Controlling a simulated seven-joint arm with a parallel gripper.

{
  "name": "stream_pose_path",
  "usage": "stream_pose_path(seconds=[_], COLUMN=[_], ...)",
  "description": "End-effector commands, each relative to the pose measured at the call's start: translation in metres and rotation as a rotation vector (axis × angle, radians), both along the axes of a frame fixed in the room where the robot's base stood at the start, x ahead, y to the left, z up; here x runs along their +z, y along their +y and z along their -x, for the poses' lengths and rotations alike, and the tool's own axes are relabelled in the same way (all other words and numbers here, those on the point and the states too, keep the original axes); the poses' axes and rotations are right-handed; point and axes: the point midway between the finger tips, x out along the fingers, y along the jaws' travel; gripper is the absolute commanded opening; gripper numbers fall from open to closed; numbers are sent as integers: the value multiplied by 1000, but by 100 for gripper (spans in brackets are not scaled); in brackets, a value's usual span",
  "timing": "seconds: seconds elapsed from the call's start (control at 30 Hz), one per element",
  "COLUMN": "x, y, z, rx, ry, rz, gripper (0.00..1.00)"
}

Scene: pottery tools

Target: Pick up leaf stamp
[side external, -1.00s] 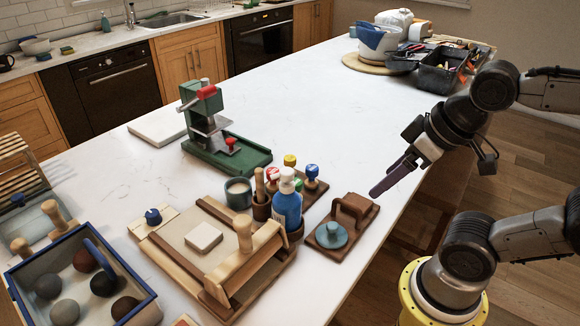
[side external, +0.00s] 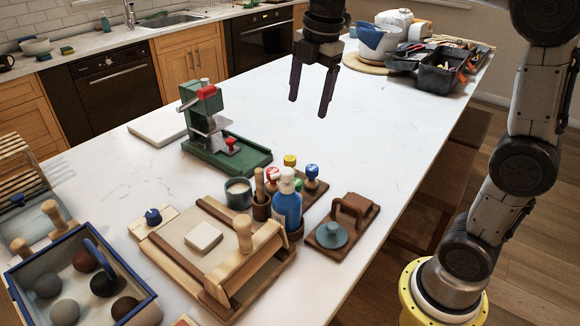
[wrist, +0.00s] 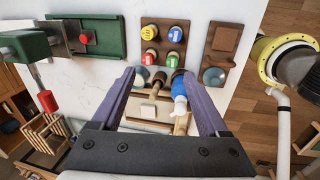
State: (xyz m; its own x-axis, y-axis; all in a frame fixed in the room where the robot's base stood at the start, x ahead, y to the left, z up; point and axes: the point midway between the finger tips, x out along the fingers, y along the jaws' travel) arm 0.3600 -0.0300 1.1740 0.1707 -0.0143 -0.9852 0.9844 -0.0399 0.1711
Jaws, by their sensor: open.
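Several small stamps with coloured handles stand together on a brown wooden tray (wrist: 163,46). In the side external view a yellow-topped stamp (side external: 290,160), a blue-topped stamp (side external: 312,171) and a red-topped stamp (side external: 272,175) show; a blue bottle partly hides the group. I cannot make out which one is the leaf stamp. My gripper (side external: 308,108) is open and empty, pointing down, high above the counter and behind the stamps in the side external view. In the wrist view the stamps lie beyond my gripper's fingertips (wrist: 159,74), apart from them.
A blue bottle (side external: 287,208) with a white top stands close in front of the stamps. A green press (side external: 205,125) is to their left, a brown block (side external: 352,209) to their right. A wooden frame (side external: 220,290) lies nearer. The counter's back middle is clear.

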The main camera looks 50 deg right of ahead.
Motion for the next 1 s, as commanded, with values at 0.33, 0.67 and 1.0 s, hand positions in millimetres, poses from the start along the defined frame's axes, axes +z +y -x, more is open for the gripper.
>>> stream_pose_path(seconds=[0.33,0.67,1.0], x=[-66,-115,-157], y=[-24,-26,-26], z=[-66,-66,-66], rx=[13,6,6], ry=[158,179,173], rz=[-11,-14,-14], gripper=[78,78,78])
